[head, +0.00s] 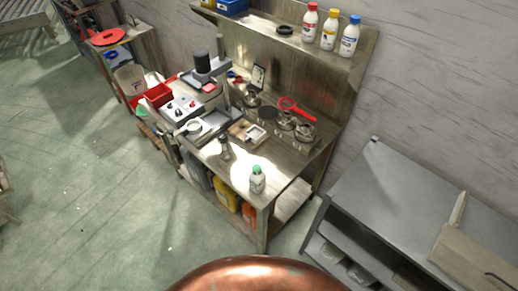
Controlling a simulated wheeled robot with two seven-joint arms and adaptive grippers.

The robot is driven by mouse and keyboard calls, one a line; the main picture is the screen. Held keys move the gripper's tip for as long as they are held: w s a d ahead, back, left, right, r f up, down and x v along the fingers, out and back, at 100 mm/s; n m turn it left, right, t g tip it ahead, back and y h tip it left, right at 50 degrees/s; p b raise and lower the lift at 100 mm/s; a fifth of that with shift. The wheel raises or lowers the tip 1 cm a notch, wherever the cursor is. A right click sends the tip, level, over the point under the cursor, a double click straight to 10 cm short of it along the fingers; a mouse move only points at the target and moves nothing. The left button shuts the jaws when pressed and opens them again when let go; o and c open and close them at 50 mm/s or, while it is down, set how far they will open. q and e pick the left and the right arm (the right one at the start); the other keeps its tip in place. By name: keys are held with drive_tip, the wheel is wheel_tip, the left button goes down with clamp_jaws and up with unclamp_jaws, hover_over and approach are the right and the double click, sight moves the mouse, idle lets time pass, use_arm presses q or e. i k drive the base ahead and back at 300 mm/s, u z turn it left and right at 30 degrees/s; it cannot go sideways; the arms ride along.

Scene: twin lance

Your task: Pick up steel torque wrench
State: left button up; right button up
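I cannot pick out a steel torque wrench for certain in the head view. The workbench (214,159) stands in the middle with many small tools and parts on it. A red tool with a round head (291,106) lies near the bench's back right. A small upright metal piece (225,149) stands near the front edge. Neither of my grippers is in view.
A white bottle with a green cap (257,180) stands at the bench's front right corner. Bottles with red (310,22), yellow (329,30) and blue (349,38) caps stand on the upper shelf. A grey cabinet (400,190) stands at right. The green floor (90,200) at left is mostly clear.

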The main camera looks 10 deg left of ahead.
sight(226, 154)
drive_tip(key=z, duration=0.75)
drive_tip(key=i, duration=0.45)
drive_tip(key=u, duration=1.35)
